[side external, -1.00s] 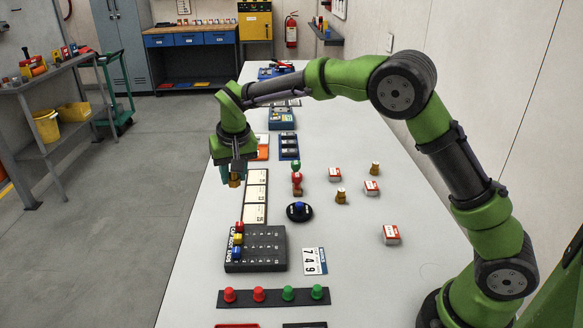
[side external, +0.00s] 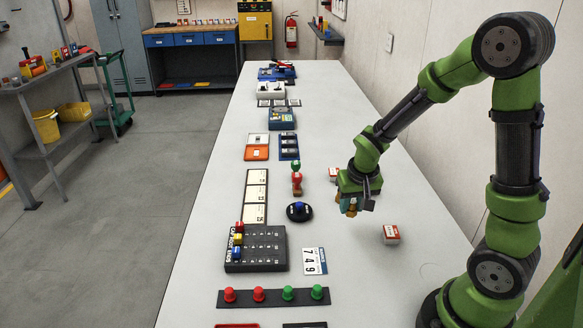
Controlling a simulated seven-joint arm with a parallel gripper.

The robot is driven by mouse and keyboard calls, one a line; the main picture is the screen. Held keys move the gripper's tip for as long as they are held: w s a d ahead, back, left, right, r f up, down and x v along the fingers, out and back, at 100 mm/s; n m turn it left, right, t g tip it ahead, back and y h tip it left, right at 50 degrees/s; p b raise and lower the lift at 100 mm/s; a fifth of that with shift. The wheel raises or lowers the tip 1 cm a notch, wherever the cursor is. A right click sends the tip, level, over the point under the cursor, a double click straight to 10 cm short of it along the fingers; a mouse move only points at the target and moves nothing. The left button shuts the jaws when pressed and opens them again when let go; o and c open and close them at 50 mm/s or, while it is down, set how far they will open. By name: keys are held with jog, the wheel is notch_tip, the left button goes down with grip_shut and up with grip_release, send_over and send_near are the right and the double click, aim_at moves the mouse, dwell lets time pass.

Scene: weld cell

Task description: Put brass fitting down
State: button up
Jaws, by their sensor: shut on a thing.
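My gripper (side external: 354,203) is low over the right part of the white table, pointing down. It is shut on a brass fitting (side external: 351,212), which shows small below the fingers. I cannot tell whether the fitting touches the table. A second brass-coloured piece (side external: 338,198) shows just left of the fingers, partly covered. My wrist hides the spot behind it, where another brass fitting and a red-and-white box stood in the earlier view.
A red-and-white box (side external: 391,234) sits to the right and nearer; another (side external: 333,174) is behind my gripper. A black round base with a blue button (side external: 299,211) and a red-and-green stamp-like piece (side external: 296,180) are to the left. The table's right front is clear.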

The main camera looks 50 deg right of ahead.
aim_at(351, 216)
jog(key=shift+f, duration=2.5)
jog(key=shift+f, duration=0.1)
jog(key=o, duration=1.1)
jog(key=v, duration=1.2)
jog(key=s+a+r+n+t+y, duration=0.1)
jog(key=s+a+r, duration=0.1)
jog(key=a+r, duration=0.2)
jog(key=s+a+r+n+t+y, duration=0.1)
jog(key=s+a+r+t, duration=0.1)
jog(key=a+r, duration=0.2)
jog(key=s+a+r+n+t+y, duration=0.1)
jog(key=s+a+r+y, duration=0.1)
jog(key=s+a+r, duration=0.1)
jog(key=shift+a+r+n+t, duration=0.3)
jog(key=shift+a+r, duration=0.1)
jog(key=shift+r, duration=0.2)
